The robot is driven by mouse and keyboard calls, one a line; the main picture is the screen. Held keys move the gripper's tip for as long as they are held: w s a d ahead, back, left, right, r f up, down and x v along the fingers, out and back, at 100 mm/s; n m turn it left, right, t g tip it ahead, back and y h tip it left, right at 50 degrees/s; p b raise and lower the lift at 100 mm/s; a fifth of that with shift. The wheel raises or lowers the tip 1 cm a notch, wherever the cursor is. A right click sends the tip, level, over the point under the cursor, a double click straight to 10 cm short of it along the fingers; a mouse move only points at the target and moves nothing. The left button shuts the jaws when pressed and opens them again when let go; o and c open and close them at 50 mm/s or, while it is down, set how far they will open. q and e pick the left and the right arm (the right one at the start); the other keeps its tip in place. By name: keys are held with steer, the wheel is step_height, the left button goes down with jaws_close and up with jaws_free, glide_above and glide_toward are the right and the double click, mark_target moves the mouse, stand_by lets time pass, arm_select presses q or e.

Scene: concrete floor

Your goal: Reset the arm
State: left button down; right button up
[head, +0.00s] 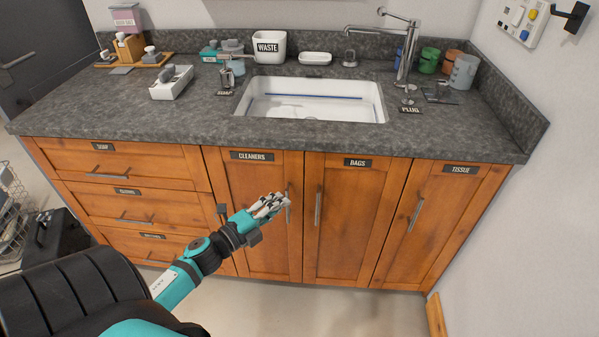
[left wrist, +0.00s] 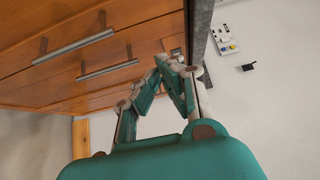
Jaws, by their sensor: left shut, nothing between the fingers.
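My left gripper (head: 274,201) is shut and empty, in front of the cabinet door labelled CLEANERS (head: 250,240). In the head view its fingertips overlap the door's vertical handle (head: 288,210); I cannot tell whether they touch it. My teal and black left arm reaches in from the lower left. In the left wrist view the gripper fingers (left wrist: 170,68) come together at their tips with nothing between them. Metal handles (left wrist: 110,68) on wooden fronts show beyond the fingers. My right gripper is not in view.
The grey countertop (head: 120,110) holds a white sink (head: 310,105), a WASTE bin (head: 269,47), several cups and a faucet (head: 408,45). Cabinet doors labelled BAGS (head: 345,235) and TISSUE (head: 440,225) are closed. Drawers stand at left. Floor in front is clear.

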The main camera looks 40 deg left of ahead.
arm_select(q)
steer(key=s+d+f+n+g+y+p, duration=0.15)
steer(key=s+f+n+g, duration=0.3)
steer(key=f, duration=0.95)
steer(key=s+f+n+g+y+p, duration=0.1)
steer(key=s+f+n+g+y, duration=0.35)
steer(key=f, duration=0.95)
steer(key=s+d+f+n+g+h+p, duration=0.1)
steer(key=s+d+f, duration=0.3)
steer(key=s, duration=0.5)
steer(key=s+d+f+n+g+h, duration=0.1)
steer(key=s+d+f+n+g, duration=0.3)
steer(key=s+f, duration=0.3)
steer(key=s+d+f+n+g+h+p, duration=0.1)
steer(key=s+d+f, duration=0.4)
steer(key=s, duration=0.8)
steer(key=shift+s+f+n+g+p, duration=0.2)
steer(key=shift+f+n+g+p, duration=0.15)
steer(key=shift+n+g, duration=0.7)
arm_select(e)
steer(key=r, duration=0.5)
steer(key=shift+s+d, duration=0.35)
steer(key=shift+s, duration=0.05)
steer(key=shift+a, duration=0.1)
